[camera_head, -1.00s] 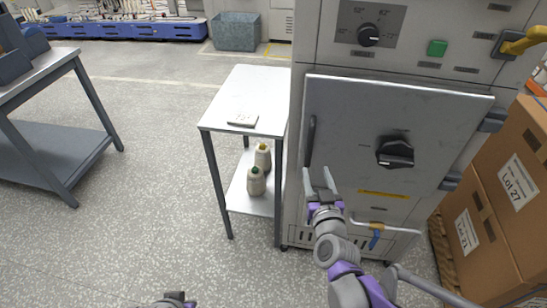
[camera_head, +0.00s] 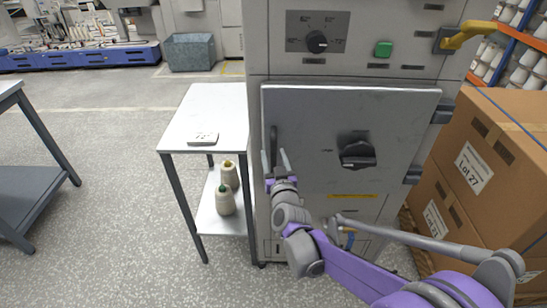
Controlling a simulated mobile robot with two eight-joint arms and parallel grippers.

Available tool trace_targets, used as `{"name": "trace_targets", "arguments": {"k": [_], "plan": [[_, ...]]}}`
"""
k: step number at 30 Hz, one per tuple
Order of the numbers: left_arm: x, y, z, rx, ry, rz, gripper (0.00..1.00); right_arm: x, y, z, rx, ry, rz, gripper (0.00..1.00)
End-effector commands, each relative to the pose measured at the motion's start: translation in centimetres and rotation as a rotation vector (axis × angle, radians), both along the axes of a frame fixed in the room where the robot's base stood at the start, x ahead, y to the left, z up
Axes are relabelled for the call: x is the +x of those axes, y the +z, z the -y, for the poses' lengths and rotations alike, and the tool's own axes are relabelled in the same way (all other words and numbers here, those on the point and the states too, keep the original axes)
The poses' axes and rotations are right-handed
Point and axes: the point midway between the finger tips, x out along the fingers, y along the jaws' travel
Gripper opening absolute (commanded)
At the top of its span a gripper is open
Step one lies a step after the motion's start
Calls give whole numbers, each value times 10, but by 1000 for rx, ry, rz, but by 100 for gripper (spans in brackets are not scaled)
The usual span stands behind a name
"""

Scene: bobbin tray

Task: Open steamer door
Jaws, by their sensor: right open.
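The steamer (camera_head: 400,60) stands in the middle right of the head view. Its grey door (camera_head: 310,110) appears closed. A dark vertical handle (camera_head: 273,140) is on the door's left edge, and a black rotary latch knob (camera_head: 358,154) is right of centre. Hinges (camera_head: 440,111) show on the right side. My right gripper (camera_head: 275,162) is open, with its fingers pointing up at the lower part of the handle. One finger is on each side of it in the picture; I cannot tell whether they touch it. My left gripper is out of view.
A steel side table (camera_head: 215,110) with a small white item (camera_head: 203,138) on top stands left of the steamer. Yarn cones (camera_head: 226,200) sit on its lower shelf. Cardboard boxes (camera_head: 490,150) stand close at the right. The floor in front of the table is clear.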

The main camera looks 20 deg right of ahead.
Motion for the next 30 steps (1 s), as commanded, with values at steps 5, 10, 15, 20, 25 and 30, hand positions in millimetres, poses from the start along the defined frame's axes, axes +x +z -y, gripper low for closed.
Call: {"name": "trace_targets", "arguments": {"k": [5,10,15,20,25,30], "plan": [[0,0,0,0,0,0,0,0,0,0,0,0,0,55],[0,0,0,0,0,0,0,0,0,0,0,0,0,35],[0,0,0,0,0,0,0,0,0,0,0,0,0,4],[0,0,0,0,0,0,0,0,0,0,0,0,0,0],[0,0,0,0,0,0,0,0,0,0,0,0,0,0],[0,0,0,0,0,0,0,0,0,0,0,0,0,0]]}}
